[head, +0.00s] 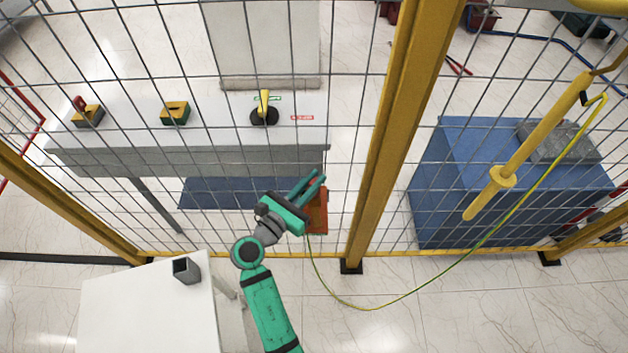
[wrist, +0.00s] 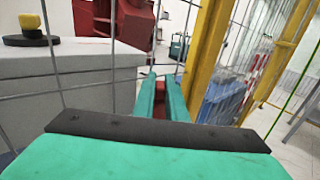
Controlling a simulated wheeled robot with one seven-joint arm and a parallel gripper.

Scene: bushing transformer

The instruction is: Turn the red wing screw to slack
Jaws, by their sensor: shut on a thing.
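My gripper (head: 319,177) reaches up to the fence, its two green fingers close together. In the wrist view the fingers (wrist: 161,77) point away from me, with a narrow dark red strip (wrist: 160,101) showing between them. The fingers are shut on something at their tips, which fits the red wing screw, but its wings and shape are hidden. A reddish-brown block (head: 317,212) sits just below and beside the fingers in the head view. A yellow-green cable (head: 352,305) starts near it and loops right to a yellow pole (head: 530,140).
The mesh fence has a thick yellow post (head: 408,110) right of my gripper. Behind it stand a grey bench (head: 220,133) with switches and a blue box (head: 465,185). A white table (head: 150,310) with a dark square tube (head: 186,268) is at lower left.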

